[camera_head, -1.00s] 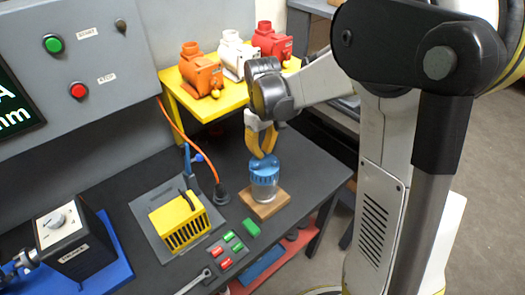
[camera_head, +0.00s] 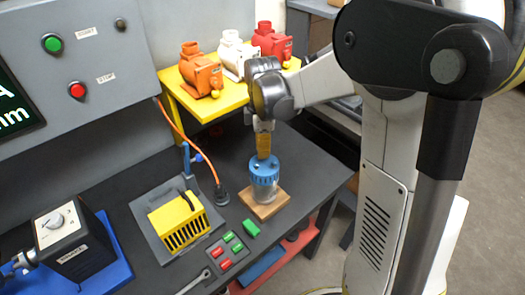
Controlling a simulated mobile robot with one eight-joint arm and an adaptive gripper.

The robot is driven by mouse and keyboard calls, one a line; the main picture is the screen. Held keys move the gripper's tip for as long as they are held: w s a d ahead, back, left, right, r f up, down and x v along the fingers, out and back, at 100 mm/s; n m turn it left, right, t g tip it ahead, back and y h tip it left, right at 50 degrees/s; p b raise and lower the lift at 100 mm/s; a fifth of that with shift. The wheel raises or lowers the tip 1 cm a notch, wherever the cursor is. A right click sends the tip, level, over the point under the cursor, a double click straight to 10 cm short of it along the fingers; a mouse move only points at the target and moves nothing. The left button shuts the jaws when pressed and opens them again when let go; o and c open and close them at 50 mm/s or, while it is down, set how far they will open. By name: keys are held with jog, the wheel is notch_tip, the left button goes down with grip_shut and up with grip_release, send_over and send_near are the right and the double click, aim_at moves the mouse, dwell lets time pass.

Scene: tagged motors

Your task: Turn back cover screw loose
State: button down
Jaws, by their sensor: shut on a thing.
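A clear jar-like motor housing (camera_head: 264,193) with a ribbed blue cover (camera_head: 264,172) stands upright on a wooden block (camera_head: 265,208). Small blue screw heads show at the left and right of the cover's top. My gripper (camera_head: 263,156) points down at the back of the cover's top, with its yellow fingers seen edge-on. The fingers are shut on the back cover screw, which they hide. I cannot see how far the screw stands out of the cover.
A yellow slotted box (camera_head: 179,222) sits on a grey plate to the left. Red and green blocks (camera_head: 227,246) lie in front. Orange, white and red motors (camera_head: 232,54) stand on a yellow shelf (camera_head: 214,103) behind. An orange cable (camera_head: 188,140) runs to a black plug.

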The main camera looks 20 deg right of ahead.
jog(key=shift+f+n, duration=0.1)
jog(key=shift+n, duration=1.9)
jog(key=c, duration=1.4)
grip_release()
notch_tip(320, 180, up, 12)
